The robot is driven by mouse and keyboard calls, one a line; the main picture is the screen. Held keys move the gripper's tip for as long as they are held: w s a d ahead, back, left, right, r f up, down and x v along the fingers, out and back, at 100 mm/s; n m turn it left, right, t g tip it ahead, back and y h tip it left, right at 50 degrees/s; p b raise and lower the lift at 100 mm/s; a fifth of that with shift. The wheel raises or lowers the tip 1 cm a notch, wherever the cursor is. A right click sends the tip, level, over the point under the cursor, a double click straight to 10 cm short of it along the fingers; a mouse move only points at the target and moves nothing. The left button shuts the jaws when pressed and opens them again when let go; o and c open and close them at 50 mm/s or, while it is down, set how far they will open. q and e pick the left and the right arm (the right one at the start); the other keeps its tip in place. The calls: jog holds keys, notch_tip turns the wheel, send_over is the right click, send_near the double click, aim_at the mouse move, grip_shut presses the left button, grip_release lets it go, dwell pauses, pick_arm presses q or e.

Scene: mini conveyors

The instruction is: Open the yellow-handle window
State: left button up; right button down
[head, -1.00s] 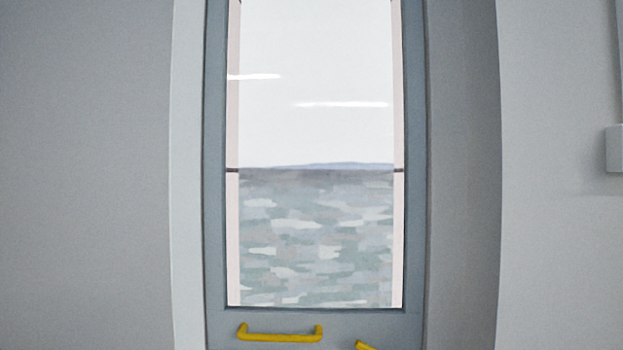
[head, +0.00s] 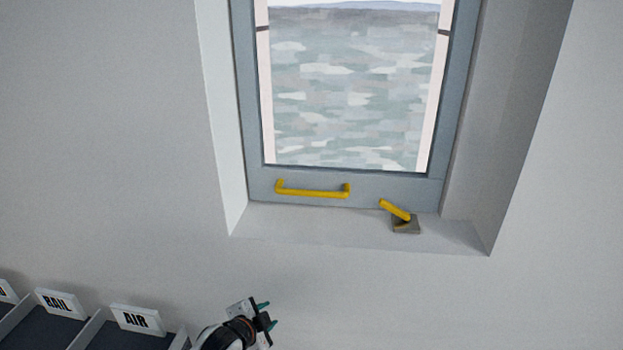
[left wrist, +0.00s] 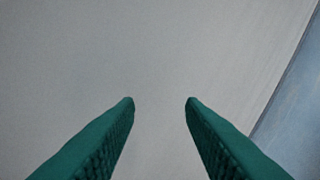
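The window (head: 345,189) has a blue-grey frame and sits in a deep recess in the wall; its sash looks closed. A yellow bar handle (head: 312,192) is fixed across its bottom rail. A smaller yellow lever (head: 396,210) on a grey base (head: 405,226) is at the sill, right of the bar, and lies at a slant. My left gripper (head: 268,312) is below the sill, apart from both yellow parts. In the left wrist view its two green fingers (left wrist: 160,102) are apart with nothing between them. My right gripper is not seen.
At the lower left are bins with label plates, among them RAIL (head: 60,303) and AIR (head: 135,319). The sill (head: 330,225) and the recess sides edge the window. The wall (head: 400,300) below the sill is bare.

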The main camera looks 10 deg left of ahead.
pick_arm(q)
jog(key=d+r+m+t+h+p, duration=0.1)
jog(key=d+r+m, duration=0.1)
jog(key=r, duration=0.7)
jog(key=d+r+m+t+h+p, duration=0.1)
jog(key=d+r+m, duration=0.1)
jog(key=r, duration=0.6)
jog(key=m+t+h, duration=0.1)
jog(key=m+t, duration=0.1)
jog(key=m, duration=0.3)
send_near(309, 195)
jog(key=p+x, duration=0.3)
jog(key=x, duration=0.7)
jog(key=shift+r, duration=0.1)
jog(key=shift+w+d+f+p, duration=0.2)
jog(key=shift+w+p, duration=0.1)
jog(key=shift+w, duration=0.15)
jog(key=shift+c, duration=0.4)
grip_shut()
